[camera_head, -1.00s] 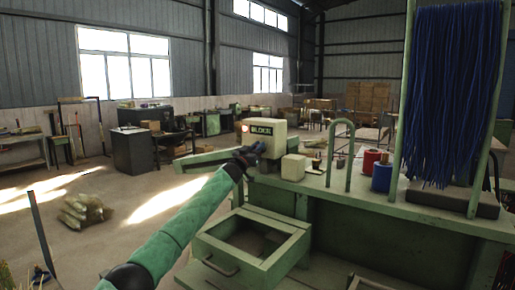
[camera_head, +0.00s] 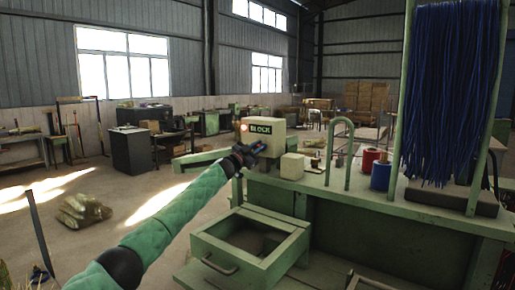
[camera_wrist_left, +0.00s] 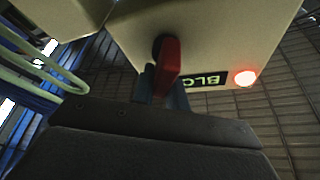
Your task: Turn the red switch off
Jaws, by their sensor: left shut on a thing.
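In the head view the cream box (camera_head: 271,133) stands at the far left end of the green workbench. My left gripper (camera_head: 257,149) is in front of the box. In the left wrist view its fingers (camera_wrist_left: 163,93) are shut on the red switch, hiding its lower end. My right gripper is out of view.
The green workbench (camera_head: 350,188) carries a small cream block (camera_head: 292,167), a green hoop, red and blue spools (camera_head: 380,177) and hanging blue bristles (camera_head: 445,90). Floor to the left is mostly free.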

